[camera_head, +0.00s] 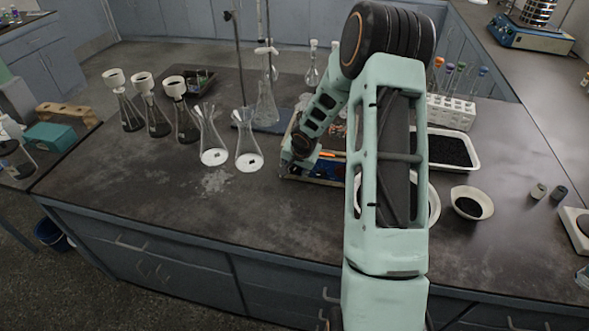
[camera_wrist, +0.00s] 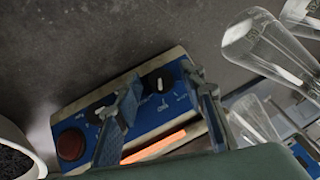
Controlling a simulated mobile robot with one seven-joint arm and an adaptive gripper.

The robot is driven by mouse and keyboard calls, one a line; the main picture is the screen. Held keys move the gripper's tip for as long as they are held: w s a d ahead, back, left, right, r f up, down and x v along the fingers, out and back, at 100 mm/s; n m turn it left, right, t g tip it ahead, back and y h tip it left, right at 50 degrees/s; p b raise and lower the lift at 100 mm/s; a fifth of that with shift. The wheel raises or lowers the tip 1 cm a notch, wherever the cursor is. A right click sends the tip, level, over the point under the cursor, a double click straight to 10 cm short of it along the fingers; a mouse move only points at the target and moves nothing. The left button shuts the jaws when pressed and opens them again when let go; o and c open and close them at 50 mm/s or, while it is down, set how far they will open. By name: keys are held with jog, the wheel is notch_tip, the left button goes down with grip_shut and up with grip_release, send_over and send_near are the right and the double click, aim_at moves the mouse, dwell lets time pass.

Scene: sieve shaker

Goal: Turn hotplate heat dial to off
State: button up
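The hotplate (camera_wrist: 92,98) has a blue front panel with a black dial (camera_wrist: 158,80) bearing a white mark, and a round dark red knob (camera_wrist: 70,145). I cannot tell from the labels which is the heat dial. An orange strip (camera_wrist: 155,145) shows along the hotplate. My gripper (camera_wrist: 160,76) is open in the wrist view, its fingertips on either side of the black dial. Contact with the dial cannot be told. In the head view my gripper (camera_head: 291,166) is at the left end of the hotplate (camera_head: 328,168), which my arm partly hides.
Two clear flasks (camera_head: 212,140) (camera_head: 248,145) stand close on the left, with several funnel-topped flasks (camera_head: 152,112) beyond. A white tray of black grains (camera_head: 470,162), a small bowl (camera_head: 472,214) and a tube rack (camera_head: 450,112) stand right. The front left bench is clear.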

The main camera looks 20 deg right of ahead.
grip_shut()
jog(key=shift+a+b, duration=0.1)
jog(key=shift+b, duration=0.25)
jog(key=n+h+b, duration=0.1)
jog(key=g+h+b, duration=0.1)
jog(key=shift+w+a+f+n+b, duration=0.2)
jog(key=shift+w+n+b, duration=0.05)
jog(key=shift+n+b, duration=0.15)
jog(key=n+g+h+b, duration=0.1)
jog(key=b, duration=0.1)
jog(key=n+g+h+b, duration=0.1)
jog(key=b, duration=0.2)
jog(key=shift+a+f+n+h, duration=0.1)
jog(key=shift+a+n+h, duration=0.1)
jog(key=shift+n+h, duration=0.15)
jog(key=n+h+b, duration=0.2)
jog(key=n+g+h+b, duration=0.1)
jog(key=h+b, duration=0.1)
jog(key=b, duration=0.1)
jog(key=shift+w+a+f+n+h, duration=0.1)
jog(key=shift+a+n+h, duration=0.1)
jog(key=shift+n+h, duration=0.15)
jog(key=n+h+b, duration=0.2)
jog(key=shift+a+n+h, duration=0.1)
jog(key=shift+n+h, duration=0.3)
jog(key=shift+n+h+b, duration=0.45)
jog(key=shift+n+h, duration=0.05)
jog(key=shift+n, duration=0.1)
